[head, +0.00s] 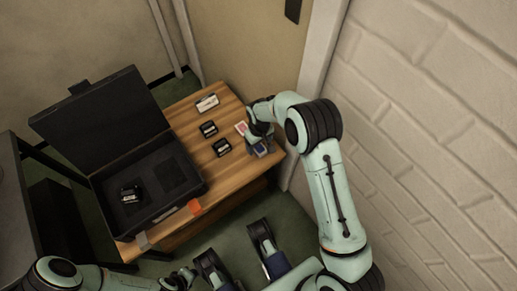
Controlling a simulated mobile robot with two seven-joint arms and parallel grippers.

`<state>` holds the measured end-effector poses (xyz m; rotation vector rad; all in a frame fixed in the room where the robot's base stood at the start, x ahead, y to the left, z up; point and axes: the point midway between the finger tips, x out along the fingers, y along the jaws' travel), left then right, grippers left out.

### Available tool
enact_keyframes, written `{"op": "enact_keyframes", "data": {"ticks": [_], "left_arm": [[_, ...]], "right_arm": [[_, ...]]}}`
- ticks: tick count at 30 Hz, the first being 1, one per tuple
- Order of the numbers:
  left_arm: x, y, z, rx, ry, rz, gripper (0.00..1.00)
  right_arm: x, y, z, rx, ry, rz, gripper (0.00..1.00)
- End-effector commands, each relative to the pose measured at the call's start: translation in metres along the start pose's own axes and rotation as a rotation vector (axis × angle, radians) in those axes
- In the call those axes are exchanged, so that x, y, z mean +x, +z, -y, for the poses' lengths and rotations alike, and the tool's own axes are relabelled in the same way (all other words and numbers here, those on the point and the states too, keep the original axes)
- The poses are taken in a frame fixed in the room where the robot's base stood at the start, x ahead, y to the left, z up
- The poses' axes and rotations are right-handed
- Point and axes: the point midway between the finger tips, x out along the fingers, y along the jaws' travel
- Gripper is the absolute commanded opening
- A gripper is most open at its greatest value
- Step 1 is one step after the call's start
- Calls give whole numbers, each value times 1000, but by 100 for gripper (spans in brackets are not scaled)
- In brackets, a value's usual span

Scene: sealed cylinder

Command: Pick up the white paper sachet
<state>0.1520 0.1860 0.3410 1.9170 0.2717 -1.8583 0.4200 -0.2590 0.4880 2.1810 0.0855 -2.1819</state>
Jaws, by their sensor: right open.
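A small white flat item (207,102) with a dark edge lies near the back of the wooden table. Another small pale item with red on it (241,128) lies beside my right gripper, partly hidden by it. I cannot tell for certain which one is the paper sachet. My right gripper (258,149) is open and points down over the table's right end, close to the red-and-pale item. A bluish patch shows at its fingers; I cannot tell what it is. My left gripper (184,278) is low at the bottom, away from the table; its fingers are too small to read.
An open black case (180,200) stands on the table's left part, lid raised, with a small black item (131,194) inside. Two small black items (209,129) (222,147) lie between case and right gripper. An orange tag (195,206) is at the front edge. A brick wall (440,110) is right.

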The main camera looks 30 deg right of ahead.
Motion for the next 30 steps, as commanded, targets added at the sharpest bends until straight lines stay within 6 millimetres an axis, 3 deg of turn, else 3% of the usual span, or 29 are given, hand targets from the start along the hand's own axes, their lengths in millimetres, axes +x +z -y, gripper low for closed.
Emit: {"op": "enact_keyframes", "data": {"ticks": [3, 10, 15, 25, 30], "left_arm": [[7, 8, 7, -9, -13, 29, 43], [6, 9, 7, -9, -14, 31, 43], [6, 8, 7, -9, -13, 31, 43], [4, 7, 6, -7, -11, 26, 43], [-4, -3, -3, 3, 5, -10, 43]], "right_arm": [[16, 0, 0, 0, 0, 1, 78], [15, 0, 0, 0, 0, -1, 74], [15, 0, 0, 0, 0, -1, 19], [12, 0, 0, 0, 0, -1, 18], [-12, -1, 0, 0, 0, -4, 18]]}}
